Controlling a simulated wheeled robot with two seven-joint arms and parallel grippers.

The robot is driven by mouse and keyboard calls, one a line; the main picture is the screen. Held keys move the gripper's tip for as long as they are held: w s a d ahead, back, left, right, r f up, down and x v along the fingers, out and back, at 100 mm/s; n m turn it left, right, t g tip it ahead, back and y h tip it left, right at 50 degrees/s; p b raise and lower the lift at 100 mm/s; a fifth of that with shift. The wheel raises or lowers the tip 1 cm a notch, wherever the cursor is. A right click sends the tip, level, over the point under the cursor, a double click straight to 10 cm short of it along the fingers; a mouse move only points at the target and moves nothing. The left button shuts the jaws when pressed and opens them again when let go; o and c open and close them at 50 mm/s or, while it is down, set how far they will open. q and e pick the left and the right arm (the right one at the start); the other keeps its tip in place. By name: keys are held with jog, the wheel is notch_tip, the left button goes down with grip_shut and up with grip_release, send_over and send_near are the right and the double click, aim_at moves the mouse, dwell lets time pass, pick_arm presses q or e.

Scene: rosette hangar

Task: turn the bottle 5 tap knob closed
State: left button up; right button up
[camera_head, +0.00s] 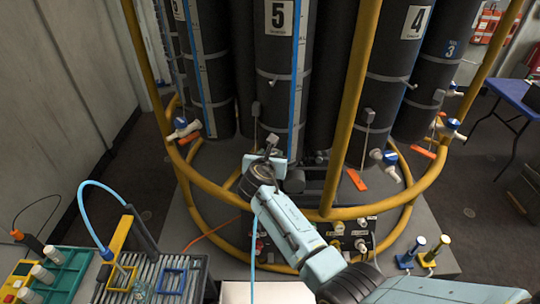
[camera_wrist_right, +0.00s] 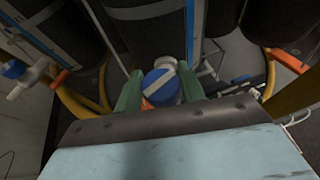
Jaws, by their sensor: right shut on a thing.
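Bottle 5 (camera_head: 275,60) is a tall dark cylinder with a white "5" label and a blue-edged strip. My right gripper (camera_head: 268,150) reaches to the foot of this bottle in the head view, and its own body hides the tap there. In the right wrist view, the blue tap knob (camera_wrist_right: 161,86) with a white stripe sits between the two green fingers of my right gripper (camera_wrist_right: 160,92), which is shut on it. I cannot read from the stripe how far the knob is turned. My left gripper is not in view.
A yellow ring rail (camera_head: 325,214) and upright yellow posts (camera_head: 355,100) stand around the bottles, close to my right arm. Other taps sit left (camera_head: 184,130) and right (camera_head: 383,156). A roller tray (camera_head: 150,280) and a green rack (camera_head: 60,270) stand at front left.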

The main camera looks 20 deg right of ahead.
jog(key=shift+w+f+m+g+h+b, duration=0.1)
jog(key=shift+f+m+g+h+b, duration=0.05)
jog(key=shift+m+g+h+b, duration=1.1)
jog(key=m+g+h+b, duration=0.3)
jog(key=m+b, duration=0.1)
jog(key=b, duration=0.2)
jog(key=shift+m+g+h+b, duration=0.5)
jog(key=shift+m+b, duration=0.25)
jog(key=shift+b, duration=0.2)
jog(key=o, duration=1)
